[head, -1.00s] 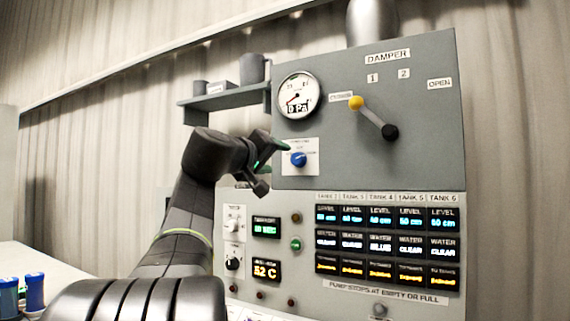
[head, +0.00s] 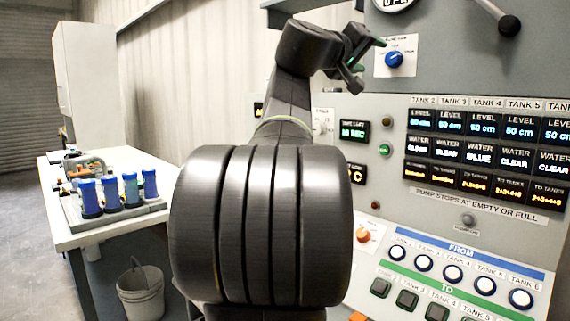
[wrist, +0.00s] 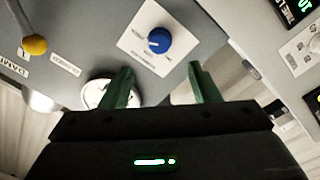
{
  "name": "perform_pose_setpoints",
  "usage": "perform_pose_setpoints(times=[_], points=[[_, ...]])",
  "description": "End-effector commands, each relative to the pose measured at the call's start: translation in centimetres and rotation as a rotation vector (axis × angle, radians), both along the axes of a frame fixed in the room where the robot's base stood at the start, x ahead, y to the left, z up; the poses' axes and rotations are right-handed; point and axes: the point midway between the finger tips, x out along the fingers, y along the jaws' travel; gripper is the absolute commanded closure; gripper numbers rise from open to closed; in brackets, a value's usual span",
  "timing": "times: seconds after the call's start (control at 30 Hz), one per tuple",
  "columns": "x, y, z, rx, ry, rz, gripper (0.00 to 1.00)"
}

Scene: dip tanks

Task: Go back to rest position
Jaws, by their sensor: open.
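My gripper (head: 366,62) is raised in front of the grey control panel (head: 440,60) in the head view, close to a blue knob (head: 394,59) on a white plate. In the wrist view, my gripper's two green fingers (wrist: 160,88) are apart with nothing between them. The blue knob (wrist: 159,41) lies beyond the fingertips there, and no contact shows. My arm is bent upward, and its dark links hide part of the panel.
The lower panel has displays (head: 490,150) and rows of buttons (head: 452,273). The damper lever's yellow knob (wrist: 36,46) shows in the wrist view.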

Motion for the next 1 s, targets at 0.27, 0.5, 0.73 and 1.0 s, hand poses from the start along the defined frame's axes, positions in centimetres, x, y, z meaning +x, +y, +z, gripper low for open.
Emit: perform_pose_setpoints(times=[0.27,0.5,0.73,1.0], points=[[3.7,-4.4,0.3,0.001,0.000,-0.004,0.45],[5.9,-6.9,0.4,0.000,0.000,-0.002,0.45],[6.7,-7.8,0.4,-0.001,-0.001,0.000,0.45],[6.6,-7.7,0.3,-0.006,0.003,0.001,0.45]])
